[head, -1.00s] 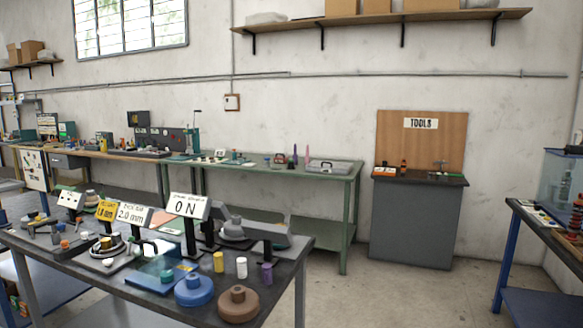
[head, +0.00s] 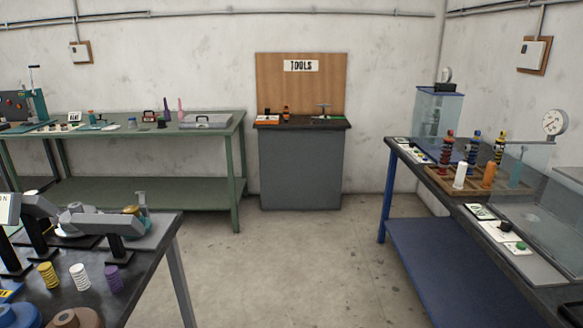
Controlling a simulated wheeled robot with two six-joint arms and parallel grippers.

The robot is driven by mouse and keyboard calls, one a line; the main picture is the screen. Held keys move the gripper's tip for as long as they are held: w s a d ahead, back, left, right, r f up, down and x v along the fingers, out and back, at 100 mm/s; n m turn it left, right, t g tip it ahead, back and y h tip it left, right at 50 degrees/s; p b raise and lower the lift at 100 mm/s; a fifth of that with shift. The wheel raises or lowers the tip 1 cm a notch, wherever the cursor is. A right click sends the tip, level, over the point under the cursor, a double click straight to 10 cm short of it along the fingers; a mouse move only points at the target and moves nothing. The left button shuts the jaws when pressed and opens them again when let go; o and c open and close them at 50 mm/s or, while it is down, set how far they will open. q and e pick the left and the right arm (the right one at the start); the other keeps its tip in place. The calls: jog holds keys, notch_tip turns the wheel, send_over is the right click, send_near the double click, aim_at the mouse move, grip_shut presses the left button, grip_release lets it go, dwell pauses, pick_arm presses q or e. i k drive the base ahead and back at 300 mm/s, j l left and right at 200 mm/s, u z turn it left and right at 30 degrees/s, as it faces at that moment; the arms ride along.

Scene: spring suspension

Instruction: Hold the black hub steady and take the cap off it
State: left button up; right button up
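I cannot pick out a black hub with a cap for certain in the head view. A small dark piece (head: 162,123) stands on the green bench (head: 215,134), too small to identify. Round pieces with raised centres, one blue (head: 20,317) and one brown (head: 78,319), sit at the lower left, cut by the picture edge. Neither of my grippers shows in this view.
The dark near bench (head: 140,290) at lower left holds yellow (head: 47,275), white (head: 79,277) and purple (head: 113,279) springs. A grey tools cabinet (head: 300,168) stands at the back. A blue-framed bench (head: 440,262) stands right. The floor (head: 265,270) between is clear.

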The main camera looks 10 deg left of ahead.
aim_at(162, 124)
jog(key=i+u, duration=0.1)
jog(key=i, duration=0.75)
jog(key=i+l, duration=0.15)
jog(key=i, duration=0.7)
jog(key=i+l+u, duration=0.1)
jog(key=i+u, duration=0.15)
jog(key=i, duration=1.4)
jog(key=i+j+u, duration=0.2)
jog(key=i+u, duration=0.15)
jog(key=i, duration=0.15)
jog(key=i+j+u, duration=0.1)
jog(key=i+u, duration=0.25)
jog(key=i, duration=0.15)
jog(key=i+l+u, duration=0.1)
jog(key=i+u, duration=0.25)
jog(key=i, duration=0.2)
